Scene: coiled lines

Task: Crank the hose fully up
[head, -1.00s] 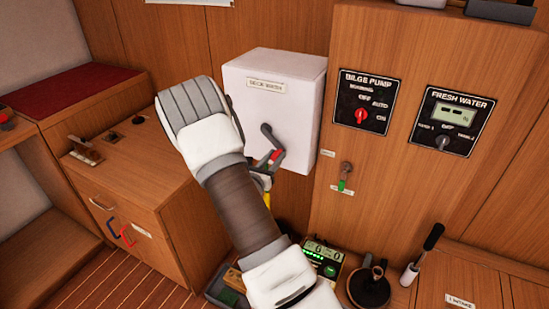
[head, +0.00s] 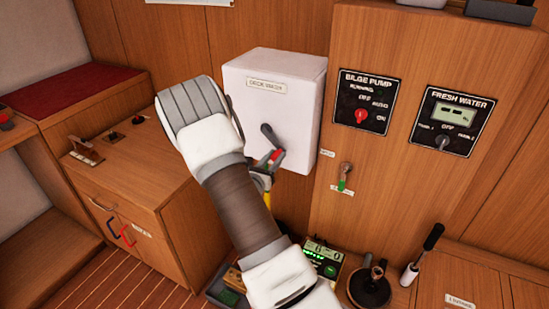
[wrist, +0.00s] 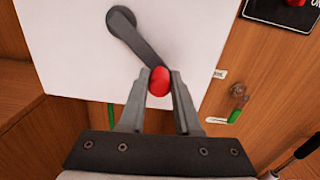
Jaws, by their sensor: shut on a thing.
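The white box labelled "DECK WASH" (head: 249,88) is on the wooden wall in the head view; it fills much of the wrist view (wrist: 65,50). A dark crank arm (head: 269,134) pivots on its front face and points down and to the right. It also shows in the wrist view (wrist: 133,39). The crank ends in a red knob (wrist: 159,82). My gripper (wrist: 158,88) is shut on the red knob, one finger on each side. In the head view my arm hides part of the box's lower left and much of the gripper. A yellow piece shows below the box; the hose is not clearly visible.
Right of the box are the bilge pump panel (head: 363,101), the fresh water panel (head: 453,121) and a small tap with a green tag (head: 345,175). Below stand a green-lit device (head: 321,262) and a lever (head: 423,255). A wooden cabinet (head: 140,215) stands at left.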

